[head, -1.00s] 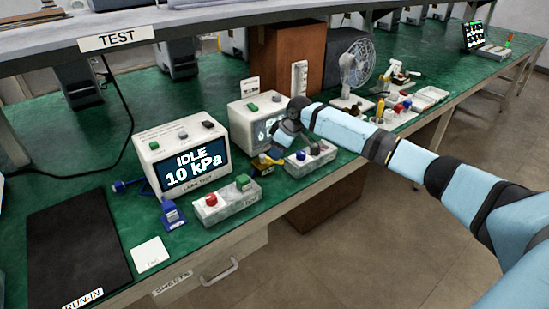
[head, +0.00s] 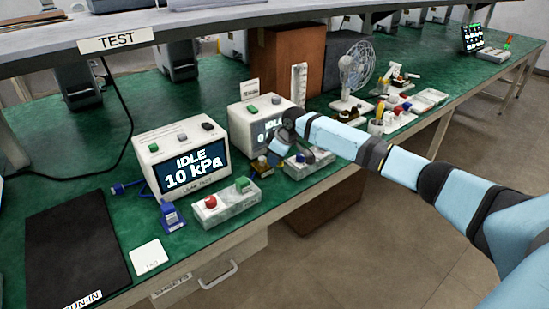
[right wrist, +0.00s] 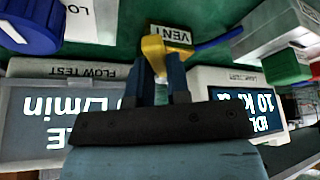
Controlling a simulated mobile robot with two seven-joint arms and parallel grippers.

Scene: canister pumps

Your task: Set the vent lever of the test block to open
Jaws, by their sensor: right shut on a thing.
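The yellow vent lever (right wrist: 153,52) shows in the right wrist view in front of the VENT label (right wrist: 171,36). My right gripper (right wrist: 160,82) is shut on it, with a dark finger on each side. In the head view my right gripper (head: 276,150) is low in front of the flow test box (head: 246,118), above the small test block (head: 261,166). The gripper and wrist partly hide the block there, and I cannot read the lever's position. My left gripper is not in view.
The leak test box (head: 160,147) reads IDLE 10 kPa. A button box (head: 238,205) and a blue block (head: 171,214) stand in front of it. Another button box (head: 308,163) is right of my gripper. A black mat (head: 70,245) lies at the left.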

